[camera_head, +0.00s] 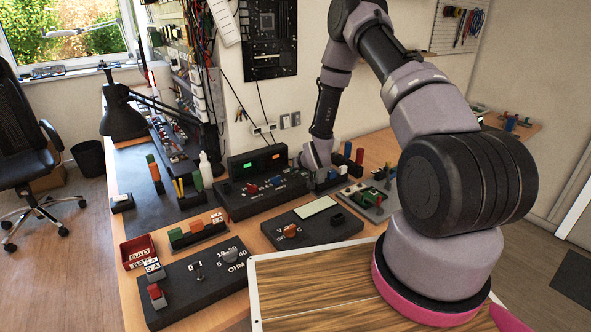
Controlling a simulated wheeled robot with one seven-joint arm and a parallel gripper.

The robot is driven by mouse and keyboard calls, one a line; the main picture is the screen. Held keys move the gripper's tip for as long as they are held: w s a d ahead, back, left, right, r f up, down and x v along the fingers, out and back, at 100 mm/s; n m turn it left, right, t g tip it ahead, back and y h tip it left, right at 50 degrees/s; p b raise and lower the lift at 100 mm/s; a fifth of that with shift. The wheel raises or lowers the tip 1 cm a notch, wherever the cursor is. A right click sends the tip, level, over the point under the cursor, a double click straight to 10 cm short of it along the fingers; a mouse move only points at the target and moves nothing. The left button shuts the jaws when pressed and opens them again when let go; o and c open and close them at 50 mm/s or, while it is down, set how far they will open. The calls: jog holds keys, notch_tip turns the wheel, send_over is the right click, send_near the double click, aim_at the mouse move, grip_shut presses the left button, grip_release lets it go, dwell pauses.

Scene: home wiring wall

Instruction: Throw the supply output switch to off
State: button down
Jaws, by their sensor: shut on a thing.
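The power supply (240,205) is a black box with a sloped front panel, standing on the bench near the picture's middle. Its upright back carries a green and an orange display (272,157). My gripper (308,180) is down at the right end of this panel, with the arm reaching in from the upper right. It is shut on a small part there, apparently the output switch. The switch is hidden behind the gripper, so its position cannot be told.
A black meter box with a pale screen (318,207) stands in front of the supply. A box marked OHM (195,286) and a red bin (138,251) are at front left. Coloured blocks (348,150) and a small board (365,199) stand close right of my gripper.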

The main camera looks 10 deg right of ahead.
jog(key=shift+s+f+t, duration=0.1)
jog(key=shift+s+t, duration=0.05)
jog(key=shift+t, duration=0.25)
jog(key=c, duration=0.8)
grip_release()
jog(key=v, duration=1)
jog(key=shift+s+d+r, duration=0.1)
jog(key=shift+s+r, duration=0.15)
jog(key=shift+s, duration=0.05)
jog(key=shift+r, duration=0.1)
